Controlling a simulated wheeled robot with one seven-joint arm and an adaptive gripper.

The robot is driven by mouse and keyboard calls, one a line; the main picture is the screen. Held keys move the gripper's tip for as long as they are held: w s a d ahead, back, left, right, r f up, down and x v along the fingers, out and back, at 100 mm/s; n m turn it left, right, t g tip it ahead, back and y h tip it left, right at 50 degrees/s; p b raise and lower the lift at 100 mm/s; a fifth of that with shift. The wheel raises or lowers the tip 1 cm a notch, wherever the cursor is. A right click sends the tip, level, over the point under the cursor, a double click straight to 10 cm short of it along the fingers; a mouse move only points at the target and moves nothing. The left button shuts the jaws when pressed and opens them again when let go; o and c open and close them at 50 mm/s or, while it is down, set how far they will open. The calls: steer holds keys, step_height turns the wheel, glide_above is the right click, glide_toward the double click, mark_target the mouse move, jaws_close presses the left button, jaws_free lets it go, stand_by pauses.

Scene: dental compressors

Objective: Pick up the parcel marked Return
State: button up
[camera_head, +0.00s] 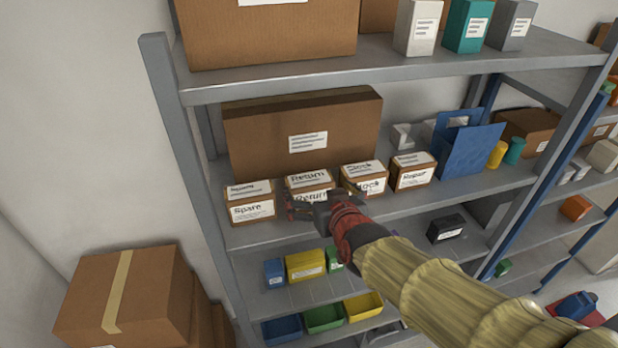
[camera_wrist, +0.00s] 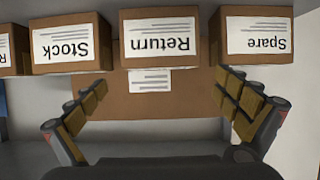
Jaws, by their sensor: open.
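The parcel marked Return (camera_head: 308,181) is a small brown box with white labels on its top and front. It stands on the middle shelf (camera_head: 400,206) between the Spare parcel (camera_head: 250,202) and the Stock parcel (camera_head: 365,177). In the wrist view the Return parcel (camera_wrist: 160,38) appears upside down at the top centre, between Stock (camera_wrist: 68,42) and Spare (camera_wrist: 254,38). My gripper (camera_head: 318,204) is in front of the Return parcel and hides part of its front. In the wrist view its fingers (camera_wrist: 168,92) are spread apart, with nothing between them, apart from the parcel.
A Repair parcel (camera_head: 412,171) stands right of Stock. A large brown box (camera_head: 300,130) stands behind the row. A blue holder (camera_head: 468,146) stands farther right. Coloured bins (camera_head: 323,318) fill the lower shelves, and the upper shelf (camera_head: 400,65) runs above.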

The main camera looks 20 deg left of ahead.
mark_target(309, 178)
steer(key=shift+w+a, duration=0.15)
steer(key=shift+a, duration=0.15)
steer(key=p+x, duration=0.1)
steer(key=x, duration=0.6)
steer(key=shift+w, duration=0.25)
steer(key=shift+c, duration=0.8)
steer(key=c, duration=0.9)
steer(key=shift+c, duration=0.4)
steer(key=shift+r, duration=0.1)
